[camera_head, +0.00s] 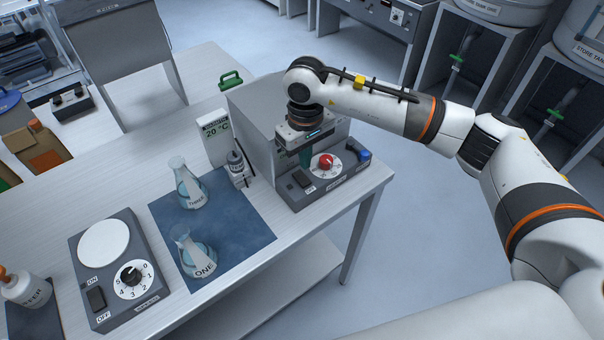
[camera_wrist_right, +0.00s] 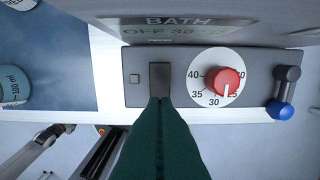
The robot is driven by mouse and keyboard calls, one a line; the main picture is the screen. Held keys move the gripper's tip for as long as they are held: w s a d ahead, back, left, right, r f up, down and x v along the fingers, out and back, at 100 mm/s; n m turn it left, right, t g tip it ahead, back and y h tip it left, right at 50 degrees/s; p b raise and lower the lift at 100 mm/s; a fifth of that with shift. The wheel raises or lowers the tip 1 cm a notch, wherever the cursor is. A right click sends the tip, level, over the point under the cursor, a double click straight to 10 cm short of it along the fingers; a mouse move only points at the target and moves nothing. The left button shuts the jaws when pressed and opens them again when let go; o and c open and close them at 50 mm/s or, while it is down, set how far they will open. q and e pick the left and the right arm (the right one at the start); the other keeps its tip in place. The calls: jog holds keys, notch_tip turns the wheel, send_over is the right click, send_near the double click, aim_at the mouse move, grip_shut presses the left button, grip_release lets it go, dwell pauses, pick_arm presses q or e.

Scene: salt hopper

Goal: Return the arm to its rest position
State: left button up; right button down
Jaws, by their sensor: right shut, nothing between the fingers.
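My right arm (camera_head: 385,108) reaches in from the right over the grey water bath (camera_head: 262,110). My right gripper (camera_head: 305,158) is shut and empty, pointing down at the bath's front panel. In the right wrist view its green fingers (camera_wrist_right: 160,100) are together, their tips over the near end of the dark rocker switch (camera_wrist_right: 160,78). I cannot tell whether they touch it. The red knob (camera_wrist_right: 227,82) sits on a white dial to the right of the fingers; it also shows in the head view (camera_head: 326,161). My left gripper is out of view.
A blue-handled tap (camera_wrist_right: 281,100) sticks out at the panel's right end. Left of the bath stand a thermometer display (camera_head: 215,128), two flasks on a blue mat (camera_head: 247,228), and a hotplate stirrer (camera_head: 122,270). Open floor (camera_head: 420,230) lies right of the bench.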

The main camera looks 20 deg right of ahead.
jog(key=shift+r, duration=0.85)
